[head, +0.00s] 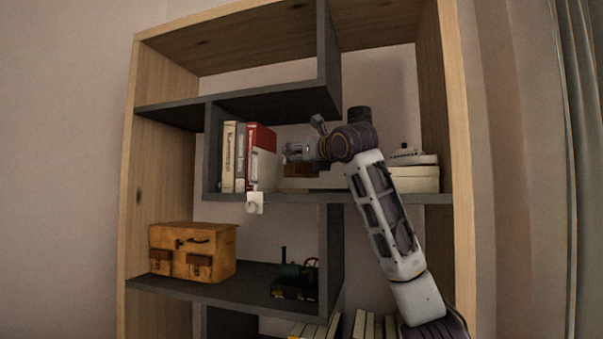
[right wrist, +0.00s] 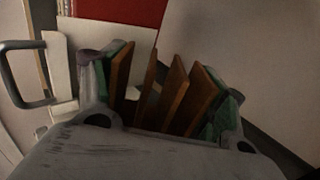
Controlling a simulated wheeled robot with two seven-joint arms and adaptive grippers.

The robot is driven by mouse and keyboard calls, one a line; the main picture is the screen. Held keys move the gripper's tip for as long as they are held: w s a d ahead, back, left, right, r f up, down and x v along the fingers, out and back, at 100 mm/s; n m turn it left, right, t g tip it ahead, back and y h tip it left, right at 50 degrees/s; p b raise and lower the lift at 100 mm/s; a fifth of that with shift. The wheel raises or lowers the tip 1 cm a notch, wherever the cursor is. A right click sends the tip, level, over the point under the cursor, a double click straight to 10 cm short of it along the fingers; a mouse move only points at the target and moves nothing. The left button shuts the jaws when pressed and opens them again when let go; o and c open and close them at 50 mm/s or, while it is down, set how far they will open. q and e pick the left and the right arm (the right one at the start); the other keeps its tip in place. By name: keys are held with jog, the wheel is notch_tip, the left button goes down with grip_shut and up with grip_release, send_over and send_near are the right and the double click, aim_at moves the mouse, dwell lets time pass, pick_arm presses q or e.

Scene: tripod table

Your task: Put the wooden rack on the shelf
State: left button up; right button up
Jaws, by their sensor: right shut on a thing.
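The wooden rack (head: 302,171) is a small brown slatted piece, partly hidden under my right gripper (head: 291,153) in the head view. In the right wrist view, several upright brown slats of the rack (right wrist: 176,88) stand between the green-padded fingers of my right gripper (right wrist: 165,85), which is shut on it. The rack is in the middle compartment of the shelf (head: 300,197), right of the books. I cannot tell whether it touches the board. My left gripper is not in view.
White and red books (head: 262,140) stand just left of the gripper. White boxes (head: 415,178) sit at the right of the same board. A small white object (head: 254,203) shows at its front edge. A brown case (head: 192,251) and a dark toy-like object (head: 295,281) are below.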

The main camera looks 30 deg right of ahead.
aim_at(302, 170)
jog(key=shift+f+b, duration=0.3)
jog(key=shift+f, duration=1.5)
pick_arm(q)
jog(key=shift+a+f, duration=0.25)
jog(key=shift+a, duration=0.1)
pick_arm(e)
jog(key=shift+f, duration=0.3)
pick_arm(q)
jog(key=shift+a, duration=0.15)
pick_arm(e)
jog(key=o, duration=1.1)
jog(key=shift+f, duration=0.1)
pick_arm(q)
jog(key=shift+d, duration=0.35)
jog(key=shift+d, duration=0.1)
